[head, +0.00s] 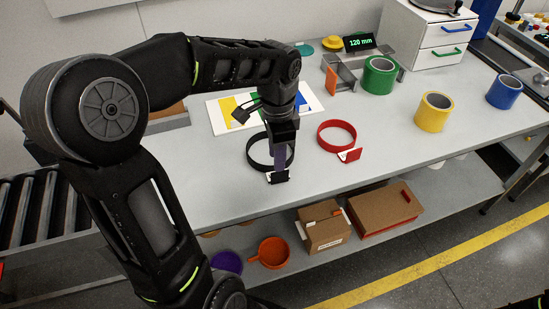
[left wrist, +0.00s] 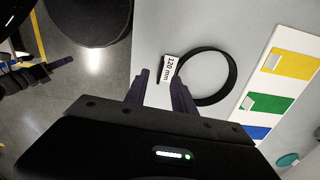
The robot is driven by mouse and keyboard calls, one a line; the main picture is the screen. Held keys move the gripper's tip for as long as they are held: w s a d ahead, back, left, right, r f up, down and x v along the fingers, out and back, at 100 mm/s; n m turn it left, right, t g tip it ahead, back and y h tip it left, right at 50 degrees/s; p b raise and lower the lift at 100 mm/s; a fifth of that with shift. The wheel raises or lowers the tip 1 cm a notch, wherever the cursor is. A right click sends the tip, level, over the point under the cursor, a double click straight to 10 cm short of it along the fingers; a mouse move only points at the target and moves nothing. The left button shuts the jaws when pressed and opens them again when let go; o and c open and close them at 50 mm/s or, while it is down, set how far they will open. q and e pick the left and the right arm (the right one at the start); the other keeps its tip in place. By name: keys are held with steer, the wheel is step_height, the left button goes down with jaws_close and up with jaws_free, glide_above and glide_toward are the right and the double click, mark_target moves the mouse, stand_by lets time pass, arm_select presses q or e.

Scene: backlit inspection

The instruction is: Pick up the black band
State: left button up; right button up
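The black band (head: 251,158) lies on the grey table as a ring, with a small tag (head: 279,177) at its near side. In the left wrist view the band (left wrist: 235,76) lies beyond my fingers, and its white tag (left wrist: 168,67) reads 120 mm. My left gripper (head: 280,163) points down over the band's near edge by the tag. In the left wrist view its two purple fingers (left wrist: 160,84) stand apart, with the tag near their tips. I see no grip on the band. My right gripper (left wrist: 60,63) shows partly at the left of that view, its opening unclear.
A red band (head: 323,145) with a tag lies to the right. A board with coloured panels (head: 313,103) lies behind. Green (head: 380,75), yellow (head: 434,111) and blue (head: 504,92) rolls stand farther right. A display (head: 360,42) reads 120 mm. The front right table is clear.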

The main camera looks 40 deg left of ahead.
arm_select(q)
steer(key=shift+f, duration=1)
step_height(320, 180, down, 5)
steer(key=shift+a+f+p, duration=0.1)
steer(key=shift+p, duration=0.5)
steer(key=shift+c, duration=0.3)
jaws_close()
